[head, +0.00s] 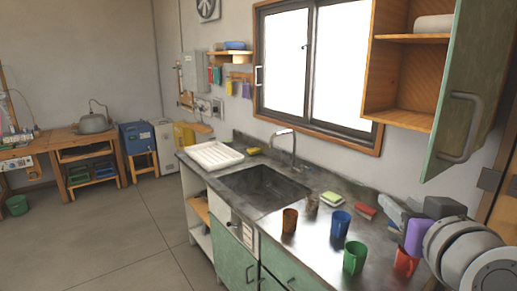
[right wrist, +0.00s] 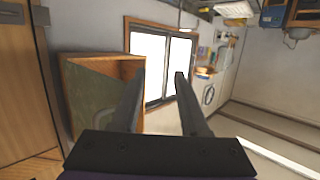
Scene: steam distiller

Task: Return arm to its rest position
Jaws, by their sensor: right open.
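My right arm comes in at the lower right of the head view, with its grey links and purple wrist part over the right end of the counter. My right gripper (head: 386,208) points away from me toward the wall side. In the right wrist view the gripper (right wrist: 160,78) shows two dark, parallel fingers, spread apart with nothing between them. An orange-red mug (head: 404,263) stands close by the wrist in the picture and is partly covered by it. My left gripper is not in view.
The counter holds a green mug (head: 355,258), a blue mug (head: 340,224), a brown mug (head: 289,221), a sponge (head: 331,198) and a red block (head: 365,211). The sink (head: 262,187) lies further left. An open green cabinet door (head: 470,85) hangs above the arm.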

